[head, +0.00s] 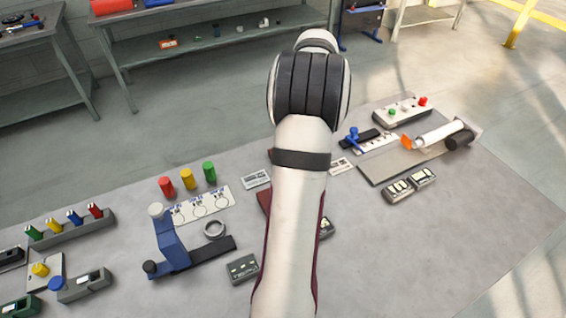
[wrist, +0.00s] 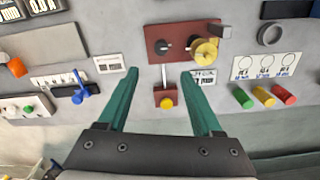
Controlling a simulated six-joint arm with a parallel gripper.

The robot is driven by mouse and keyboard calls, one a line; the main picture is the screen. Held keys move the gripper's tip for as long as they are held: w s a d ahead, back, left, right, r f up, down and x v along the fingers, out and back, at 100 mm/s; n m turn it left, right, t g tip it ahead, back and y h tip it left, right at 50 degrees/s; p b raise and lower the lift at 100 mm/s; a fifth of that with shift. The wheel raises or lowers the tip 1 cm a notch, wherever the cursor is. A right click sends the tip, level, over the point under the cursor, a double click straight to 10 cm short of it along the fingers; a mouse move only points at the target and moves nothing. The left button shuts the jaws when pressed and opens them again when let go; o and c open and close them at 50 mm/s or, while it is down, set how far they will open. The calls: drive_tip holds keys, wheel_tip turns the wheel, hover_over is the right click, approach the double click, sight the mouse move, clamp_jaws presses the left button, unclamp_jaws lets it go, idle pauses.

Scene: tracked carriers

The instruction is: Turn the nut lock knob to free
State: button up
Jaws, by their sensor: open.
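A dark red panel (wrist: 178,34) lies on the bench in the wrist view. It carries a small black knob (wrist: 163,46) with a light pointer mark, which looks like the nut lock knob; its label is not readable. A brass-yellow round nut (wrist: 205,51) sits to its right on the panel. A metal rod runs from below the knob to a small red block with a yellow button (wrist: 166,103). My gripper (wrist: 160,76) is open and empty, its green fingers either side of the rod, pointing toward the panel. In the head view my arm hides the gripper and most of the panel.
Green, yellow and red pegs (wrist: 263,96) stand right of the panel. A blue clamp (head: 170,242) and a metal ring (head: 214,229) lie on the bench left of my arm. A white cylinder (head: 440,133) lies on a tray at right. Bare bench (head: 440,240) is at front right.

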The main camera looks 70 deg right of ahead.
wheel_tip(320, 180, down, 14)
drive_tip(key=shift+w+r, duration=0.1)
drive_tip(key=shift+r, duration=0.1)
drive_tip(key=shift+c, duration=0.2)
clamp_jaws()
